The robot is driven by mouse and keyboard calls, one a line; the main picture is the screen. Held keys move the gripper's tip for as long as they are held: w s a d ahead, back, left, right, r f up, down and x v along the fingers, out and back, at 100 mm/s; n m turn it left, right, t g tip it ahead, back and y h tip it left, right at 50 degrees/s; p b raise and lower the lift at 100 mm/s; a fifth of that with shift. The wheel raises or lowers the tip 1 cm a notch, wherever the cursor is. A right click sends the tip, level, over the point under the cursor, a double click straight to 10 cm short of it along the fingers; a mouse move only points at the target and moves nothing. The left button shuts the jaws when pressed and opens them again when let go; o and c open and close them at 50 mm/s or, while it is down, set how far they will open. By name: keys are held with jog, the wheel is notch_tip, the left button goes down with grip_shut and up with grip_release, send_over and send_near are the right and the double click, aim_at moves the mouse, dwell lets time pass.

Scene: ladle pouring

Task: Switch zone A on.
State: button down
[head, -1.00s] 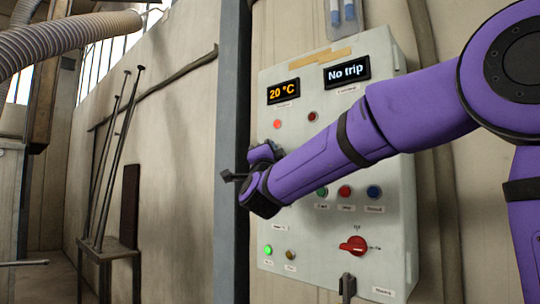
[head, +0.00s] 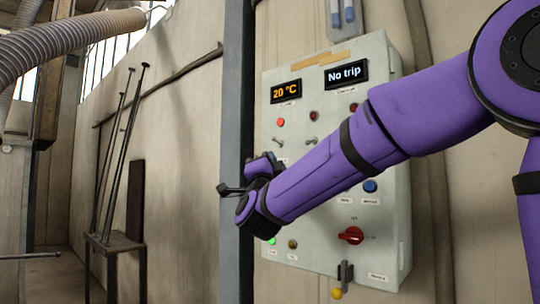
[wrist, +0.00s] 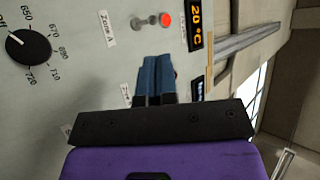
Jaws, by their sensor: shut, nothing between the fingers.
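The Zone A switch (wrist: 143,23) is a small metal toggle between the Zone A label (wrist: 107,28) and a lit red lamp (wrist: 166,19) in the wrist view. It also shows below the red lamp in the head view (head: 277,142). I cannot tell which way its lever is thrown. My gripper (wrist: 157,60) has its blue fingers closed together and empty. In the wrist view the fingertips are beside the toggle, with a visible gap in the picture. In the head view my forearm and wrist mostly hide the fingers.
The grey control panel (head: 385,215) carries a 20 °C display (head: 285,91), a "No trip" display (head: 346,76) and a second toggle (head: 310,140). A black dial (wrist: 28,47) is near the Zone A label. A red rotary switch (head: 351,235) is lower down. A grey post (head: 235,100) stands left of the panel.

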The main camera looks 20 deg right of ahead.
jog(key=shift+a+r+v, duration=0.1)
jog(key=shift+r+v, duration=0.05)
jog(key=shift+v, duration=1.1)
jog(key=shift+a+r+v, duration=0.15)
jog(key=shift+v, duration=1.15)
jog(key=shift+s, duration=0.1)
jog(key=s+d+f+n+g+y, duration=0.3)
jog(key=s+f+n+g, duration=0.3)
jog(key=s, duration=0.3)
jog(key=s+d+f+n+g+y, duration=0.4)
jog(key=s+f+n+g, duration=0.2)
jog(key=s+f, duration=0.3)
jog(key=s+d+f+n+g+y, duration=0.3)
jog(key=s+d+f+n+g, duration=0.1)
jog(key=s+f, duration=0.4)
jog(key=s+n+g, duration=0.1)
jog(key=s+g, duration=0.1)
jog(key=shift+s+d+f+n, duration=0.15)
jog(key=shift+s+f+n, duration=0.1)
jog(key=shift+n, duration=0.15)
jog(key=shift+w, duration=0.15)
